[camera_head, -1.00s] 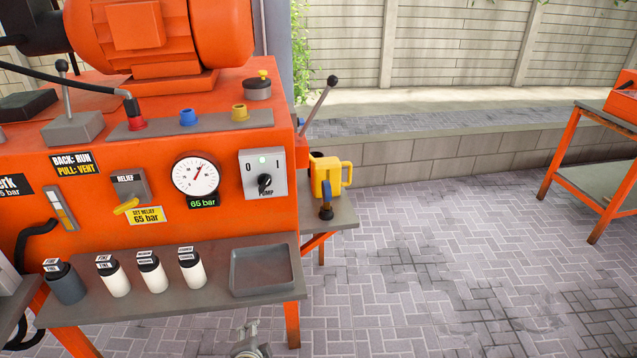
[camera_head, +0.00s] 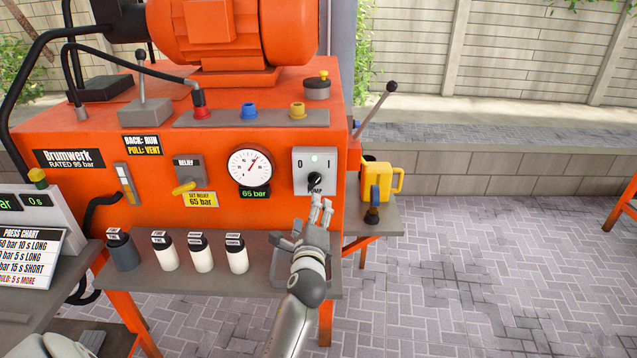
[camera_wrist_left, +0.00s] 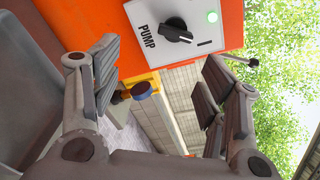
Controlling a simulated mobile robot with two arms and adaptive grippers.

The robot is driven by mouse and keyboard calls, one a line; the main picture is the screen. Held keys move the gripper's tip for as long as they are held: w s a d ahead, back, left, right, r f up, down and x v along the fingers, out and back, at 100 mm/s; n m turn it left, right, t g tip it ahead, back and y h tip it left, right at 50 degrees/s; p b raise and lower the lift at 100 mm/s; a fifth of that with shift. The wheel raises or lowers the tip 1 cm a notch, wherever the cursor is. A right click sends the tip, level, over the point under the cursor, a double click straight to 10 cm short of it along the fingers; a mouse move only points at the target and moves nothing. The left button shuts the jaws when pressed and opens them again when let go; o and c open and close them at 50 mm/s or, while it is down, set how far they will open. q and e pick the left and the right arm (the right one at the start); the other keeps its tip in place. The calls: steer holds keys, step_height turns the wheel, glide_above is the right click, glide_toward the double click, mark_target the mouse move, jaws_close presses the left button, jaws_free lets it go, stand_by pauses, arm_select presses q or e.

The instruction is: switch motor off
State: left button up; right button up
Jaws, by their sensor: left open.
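The pump switch is a black knob (camera_head: 315,184) on a light grey plate marked 0 and I, on the orange machine's front. A green light (camera_head: 315,158) glows on the plate. In the left wrist view the knob (camera_wrist_left: 174,33) sits above the gripper's opening, its white mark turned toward the I side. My left gripper (camera_head: 306,222) is open and empty, just below and in front of the switch plate. Its spread fingers also show in the left wrist view (camera_wrist_left: 160,85), apart from the knob. The orange motor (camera_head: 230,35) sits on top. My right gripper is out of view.
A pressure gauge (camera_head: 250,168) and a yellow relief lever (camera_head: 184,188) are left of the switch. Several capped bottles (camera_head: 201,253) stand on the shelf below. A yellow jug (camera_head: 378,181) and a long lever (camera_head: 376,108) are to the right.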

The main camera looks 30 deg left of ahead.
mark_target(313, 184)
arm_select(q)
steer(key=shift+m, duration=0.4)
steer(key=x, duration=0.3)
steer(key=r+x, duration=0.1)
steer(key=x, duration=0.3)
steer(key=r+x, duration=0.1)
steer(key=x, duration=0.3)
steer(key=shift+w+a+r+p, duration=0.15)
steer(key=shift+w+r+p, duration=0.05)
steer(key=shift+p, duration=0.1)
steer(key=c, duration=1)
